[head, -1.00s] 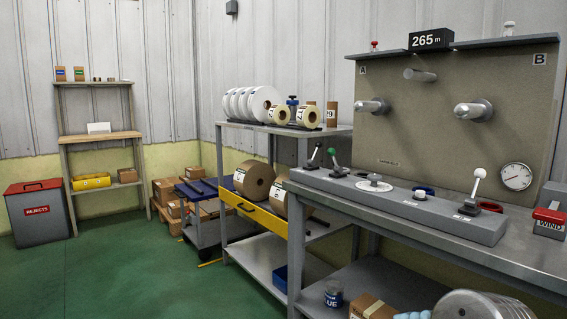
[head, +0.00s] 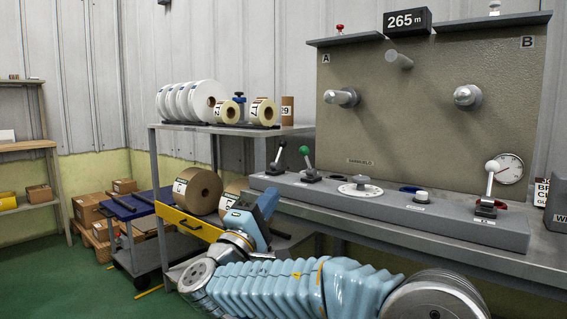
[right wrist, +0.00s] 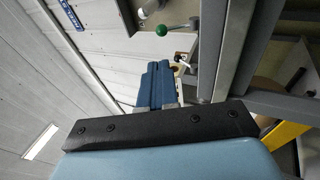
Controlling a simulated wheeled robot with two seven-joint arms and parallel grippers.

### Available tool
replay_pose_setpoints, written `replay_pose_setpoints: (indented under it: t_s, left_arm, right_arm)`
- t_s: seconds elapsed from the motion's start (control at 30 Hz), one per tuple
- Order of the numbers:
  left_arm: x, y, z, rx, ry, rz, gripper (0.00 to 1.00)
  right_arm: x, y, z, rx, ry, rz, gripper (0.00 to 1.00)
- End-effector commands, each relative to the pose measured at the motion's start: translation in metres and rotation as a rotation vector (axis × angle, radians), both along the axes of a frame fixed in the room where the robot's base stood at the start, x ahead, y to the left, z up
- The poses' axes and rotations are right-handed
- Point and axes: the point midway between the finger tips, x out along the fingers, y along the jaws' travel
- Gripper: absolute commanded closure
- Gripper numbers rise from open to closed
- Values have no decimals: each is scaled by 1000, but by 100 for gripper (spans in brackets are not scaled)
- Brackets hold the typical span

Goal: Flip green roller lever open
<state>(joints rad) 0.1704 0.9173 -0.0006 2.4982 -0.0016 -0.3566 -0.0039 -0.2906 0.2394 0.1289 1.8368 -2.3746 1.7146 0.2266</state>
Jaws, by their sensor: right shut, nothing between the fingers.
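The green-knobbed lever (head: 307,161) stands on the grey console at the left part of the machine, beside a black-knobbed lever (head: 277,158). Its knob is tilted slightly left of its base. The green knob also shows in the right wrist view (right wrist: 161,30), beyond my fingers. My right gripper (right wrist: 158,68) is shut and empty, its blue fingers side by side. In the head view my right arm lies across the lower front, with the gripper (head: 262,203) below and left of the levers, apart from them. My left gripper is out of view.
The console (head: 390,205) also carries a white dial (head: 360,186) and a white-knobbed lever (head: 490,180). A shelf rack (head: 180,128) with white rolls stands left of the machine. A large brown roll (head: 197,190) lies close to my right gripper. The console edge is near too.

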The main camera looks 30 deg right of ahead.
Motion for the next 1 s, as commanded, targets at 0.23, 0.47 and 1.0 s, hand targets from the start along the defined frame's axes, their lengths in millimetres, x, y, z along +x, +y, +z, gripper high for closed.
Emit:
replay_pose_setpoints:
  t_s: [0.23, 0.47, 1.0]
  left_arm:
    - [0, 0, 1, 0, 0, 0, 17]
    - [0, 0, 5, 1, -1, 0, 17]
    - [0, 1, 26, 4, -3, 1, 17]
  right_arm:
    - [1, 0, 0, 0, 3, 1, 100]
    - [11, -17, 10, 1, 4, -2, 100]
    - [62, -95, 55, 1, 5, -1, 100]
